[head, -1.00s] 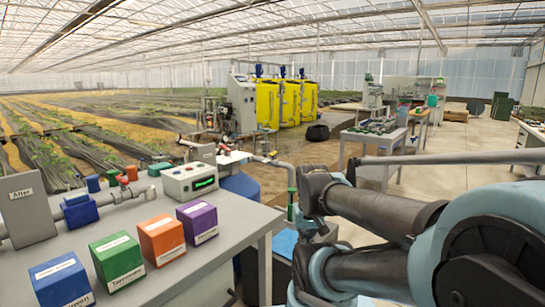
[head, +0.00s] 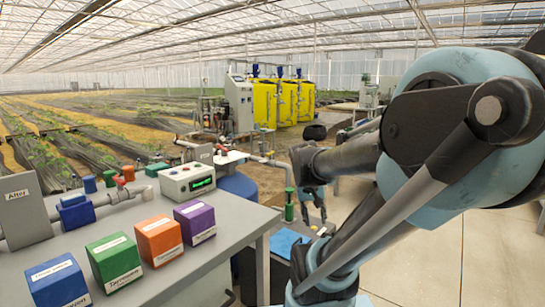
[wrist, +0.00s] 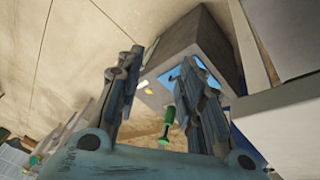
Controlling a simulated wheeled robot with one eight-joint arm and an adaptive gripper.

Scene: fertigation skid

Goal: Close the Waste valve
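My gripper (head: 314,208) hangs beyond the right end of the grey bench, close to a green-topped upright fitting (head: 289,205). In the wrist view my gripper (wrist: 160,65) has its two fingers wide apart with nothing between the tips. A green-handled part (wrist: 165,133) shows low between the fingers, apart from them. A pipe on the bench carries a red valve handle (head: 129,173) and a blue fitting (head: 89,185). No label reading Waste is legible, so I cannot tell which valve it names.
Open floor (head: 430,265) lies to the right.

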